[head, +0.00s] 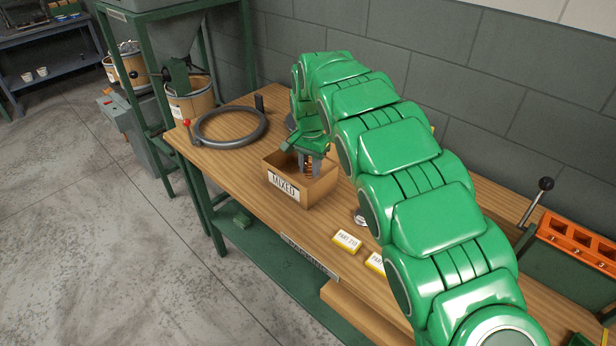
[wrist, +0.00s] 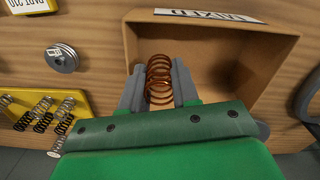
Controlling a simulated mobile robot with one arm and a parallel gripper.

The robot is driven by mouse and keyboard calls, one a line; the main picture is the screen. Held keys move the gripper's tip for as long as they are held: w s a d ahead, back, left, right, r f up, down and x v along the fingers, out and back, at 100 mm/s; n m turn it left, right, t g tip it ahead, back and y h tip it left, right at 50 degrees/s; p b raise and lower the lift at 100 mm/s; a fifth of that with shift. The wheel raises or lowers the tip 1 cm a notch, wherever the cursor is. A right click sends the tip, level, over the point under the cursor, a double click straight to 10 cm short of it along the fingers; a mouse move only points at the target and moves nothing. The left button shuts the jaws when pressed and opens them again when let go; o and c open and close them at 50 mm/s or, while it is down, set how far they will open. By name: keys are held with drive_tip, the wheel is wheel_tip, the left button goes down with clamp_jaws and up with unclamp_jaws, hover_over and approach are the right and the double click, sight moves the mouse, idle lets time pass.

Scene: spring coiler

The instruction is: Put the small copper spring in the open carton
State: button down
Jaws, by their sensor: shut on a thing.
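The copper spring (wrist: 159,76) is between the two grey fingers of my gripper (wrist: 158,88) in the wrist view. My gripper (head: 310,165) is shut on it. In the head view the spring (head: 308,167) shows as a small orange coil below the fingers. The open carton (wrist: 143,42), a brown box labelled MIXED, is under and around the spring in the wrist view. In the head view the carton (head: 285,187) stands on the bench, and the spring is over its opening. I cannot tell whether the spring touches the carton floor.
A grey ring (head: 231,126) lies on the wooden bench (head: 235,165) left of the carton. A metal spool (wrist: 62,58) and a yellow tray (wrist: 75,100) of several springs lie beside the carton. Part labels (head: 347,240) and an orange rack (head: 580,246) are to the right.

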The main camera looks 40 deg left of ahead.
sight(308, 186)
drive_tip(key=shift+w+a+f, duration=0.3)
drive_tip(key=shift+a+f, duration=0.1)
drive_tip(key=shift+f, duration=0.2)
drive_tip(key=shift+w+a+f, duration=0.3)
drive_tip(key=shift+a+f, duration=0.1)
drive_tip(key=shift+f, duration=0.2)
drive_tip(key=shift+w+a+f, duration=0.3)
drive_tip(key=shift+a+f, duration=0.1)
drive_tip(key=shift+f, duration=0.2)
drive_tip(key=shift+f, duration=0.1)
drive_tip(key=shift+a+f, duration=0.1)
drive_tip(key=shift+f, duration=0.05)
drive_tip(key=shift+w+f, duration=0.1)
drive_tip(key=shift+f, duration=1.4)
drive_tip(key=c, duration=0.8)
unclamp_jaws()
drive_tip(key=shift+f, duration=0.1)
wheel_tip(308, 186, up, 12)
drive_tip(key=shift+r, duration=0.15)
